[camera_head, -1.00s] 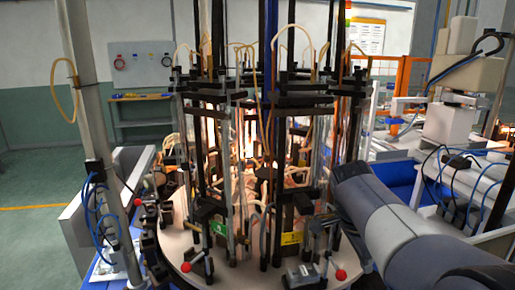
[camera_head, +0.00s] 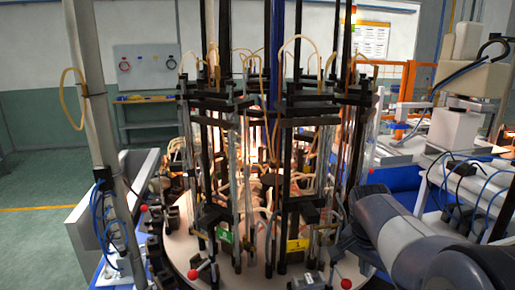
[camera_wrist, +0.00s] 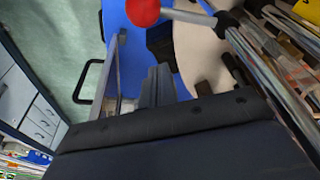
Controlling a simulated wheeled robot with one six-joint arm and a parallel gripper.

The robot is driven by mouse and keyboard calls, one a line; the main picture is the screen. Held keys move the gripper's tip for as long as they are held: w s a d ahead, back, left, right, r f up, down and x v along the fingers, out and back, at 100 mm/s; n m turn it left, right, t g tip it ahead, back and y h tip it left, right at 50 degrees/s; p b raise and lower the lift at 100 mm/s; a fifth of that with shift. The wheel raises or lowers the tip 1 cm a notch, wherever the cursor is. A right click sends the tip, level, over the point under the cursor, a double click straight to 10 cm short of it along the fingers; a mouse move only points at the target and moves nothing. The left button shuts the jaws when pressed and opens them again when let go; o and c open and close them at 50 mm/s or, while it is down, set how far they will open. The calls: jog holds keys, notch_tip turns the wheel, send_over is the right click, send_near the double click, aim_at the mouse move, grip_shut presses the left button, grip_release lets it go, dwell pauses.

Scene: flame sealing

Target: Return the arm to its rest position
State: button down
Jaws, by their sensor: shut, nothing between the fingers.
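My gripper (camera_wrist: 157,86) shows in the wrist view as two grey fingers close together, with nothing seen between them. The dark body of my wrist fills the bottom of that view. The fingers point past a blue surface (camera_wrist: 128,62) beside a pale round plate edge (camera_wrist: 192,48). In the head view my arm (camera_head: 400,232) reaches in from the lower right, beside the round sealing machine. My gripper itself does not show in the head view.
The sealing machine's round table (camera_head: 178,236) carries several tall rods, tubes and hoses, with bright glow inside. A red knob (camera_wrist: 142,12) on a metal rod is close to my gripper. A grey post (camera_head: 98,130) stands at left. A white bench (camera_head: 470,190) stands at right.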

jog(key=shift+w+r+n+t+y+p, duration=0.1)
jog(key=shift+w+n+t+y+p, duration=0.2)
jog(key=shift+w+n, duration=0.8)
jog(key=shift+w+r+n+t+y+p, duration=0.1)
jog(key=shift+w+n+t+y+p, duration=0.3)
jog(key=shift+n, duration=1.15)
jog(key=shift+w+r+n+t+y+p, duration=0.1)
jog(key=shift+w+n+t+y, duration=0.1)
jog(key=shift+w+n, duration=0.95)
jog(key=shift+s, duration=0.25)
jog(key=shift+d, duration=0.1)
